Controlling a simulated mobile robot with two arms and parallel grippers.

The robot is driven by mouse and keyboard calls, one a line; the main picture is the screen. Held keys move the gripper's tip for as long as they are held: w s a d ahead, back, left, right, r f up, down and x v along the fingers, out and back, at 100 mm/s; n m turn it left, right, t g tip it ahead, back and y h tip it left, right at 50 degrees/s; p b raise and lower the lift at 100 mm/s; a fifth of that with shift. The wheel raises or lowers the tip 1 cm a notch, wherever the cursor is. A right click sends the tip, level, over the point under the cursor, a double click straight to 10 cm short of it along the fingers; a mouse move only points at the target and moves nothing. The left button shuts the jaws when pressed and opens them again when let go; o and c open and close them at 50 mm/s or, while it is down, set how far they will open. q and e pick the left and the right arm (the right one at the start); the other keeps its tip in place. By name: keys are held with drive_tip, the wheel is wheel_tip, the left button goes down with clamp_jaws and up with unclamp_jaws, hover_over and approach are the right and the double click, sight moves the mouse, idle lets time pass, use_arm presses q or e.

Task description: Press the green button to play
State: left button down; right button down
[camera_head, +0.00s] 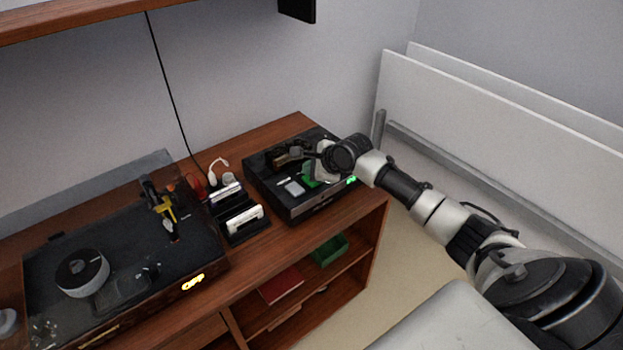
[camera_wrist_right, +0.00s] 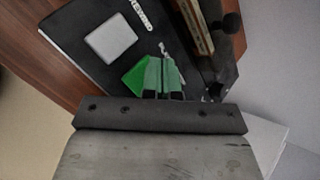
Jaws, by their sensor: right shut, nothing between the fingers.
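The black tester box (camera_head: 298,208) stands at the right end of the wooden cabinet top. On its top face are a pale square button (camera_head: 292,188) and the green button (camera_head: 309,181), partly hidden by my right gripper (camera_head: 312,171). In the right wrist view the green button (camera_wrist_right: 136,78) shows just left of my right gripper's fingertips (camera_wrist_right: 161,62), and the pale button (camera_wrist_right: 110,42) lies farther left. The right fingers are shut and empty, over or beside the green button; I cannot tell whether they touch it. My left gripper is not in view.
A turntable-like black unit (camera_head: 125,262) fills the left of the cabinet. A small black rack (camera_head: 240,222) with pale items stands between it and the box. A green bin (camera_head: 330,250) and a red item (camera_head: 281,286) sit on the shelf below. White panels (camera_head: 480,100) lean at right.

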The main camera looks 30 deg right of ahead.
idle(0.8)
drive_tip(key=shift+f+p, duration=0.25)
drive_tip(key=shift+p, duration=0.15)
drive_tip(key=shift+f, duration=0.15)
drive_tip(key=shift+f, duration=0.55)
idle(0.6)
drive_tip(key=shift+r+p, duration=0.95)
drive_tip(key=shift+p, duration=0.45)
wheel_tip(320, 180, up, 5)
drive_tip(key=p, duration=0.6)
